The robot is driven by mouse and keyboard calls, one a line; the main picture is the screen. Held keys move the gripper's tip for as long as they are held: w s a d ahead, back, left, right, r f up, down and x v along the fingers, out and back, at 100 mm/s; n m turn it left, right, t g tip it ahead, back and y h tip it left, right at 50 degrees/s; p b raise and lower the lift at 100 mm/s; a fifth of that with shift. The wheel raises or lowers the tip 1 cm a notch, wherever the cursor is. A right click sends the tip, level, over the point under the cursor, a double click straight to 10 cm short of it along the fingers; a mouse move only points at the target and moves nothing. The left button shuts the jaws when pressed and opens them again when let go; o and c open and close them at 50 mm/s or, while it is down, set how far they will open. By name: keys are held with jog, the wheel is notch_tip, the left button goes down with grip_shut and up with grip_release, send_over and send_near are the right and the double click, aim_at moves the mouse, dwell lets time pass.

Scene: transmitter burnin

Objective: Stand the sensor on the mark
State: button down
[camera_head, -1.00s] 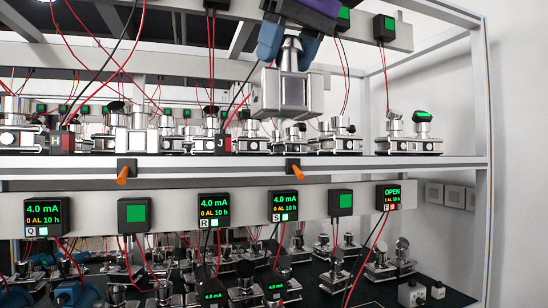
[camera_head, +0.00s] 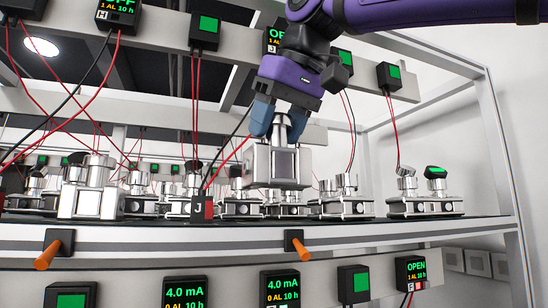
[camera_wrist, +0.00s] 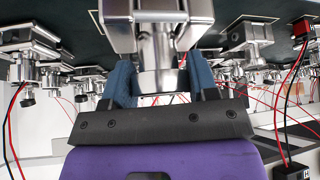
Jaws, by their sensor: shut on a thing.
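My gripper (camera_head: 276,120) has blue fingers and a purple body, and it is shut on the neck of a silver sensor (camera_head: 262,163). The sensor hangs upright, its boxy body below the fingers, in front of the upper shelf's row of devices. In the wrist view the sensor (camera_wrist: 158,20) shows between the two blue fingers, with its body reaching past the picture edge. A black and red tag marked J (camera_head: 202,209) is on the shelf edge, just left of and below the sensor.
Several silver devices stand along the upper shelf (camera_head: 380,230), with another large one (camera_head: 88,190) at left. Red and black wires hang from the rail above. Orange pegs (camera_head: 300,249) stick out from the shelf front. Displays line the rail below.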

jog(key=shift+w+a+f, duration=0.1)
jog(key=shift+w+f, duration=0.7)
jog(key=shift+w, duration=1.75)
jog(key=shift+w+f, duration=0.85)
jog(key=shift+w, duration=1.75)
jog(key=shift+w+a+f, duration=0.1)
jog(key=shift+w+f, duration=0.7)
jog(key=shift+w, duration=1.75)
jog(key=shift+f, duration=0.15)
jog(key=shift+c, duration=2)
grip_release()
jog(key=v, duration=1.2)
jog(key=shift+d, duration=0.1)
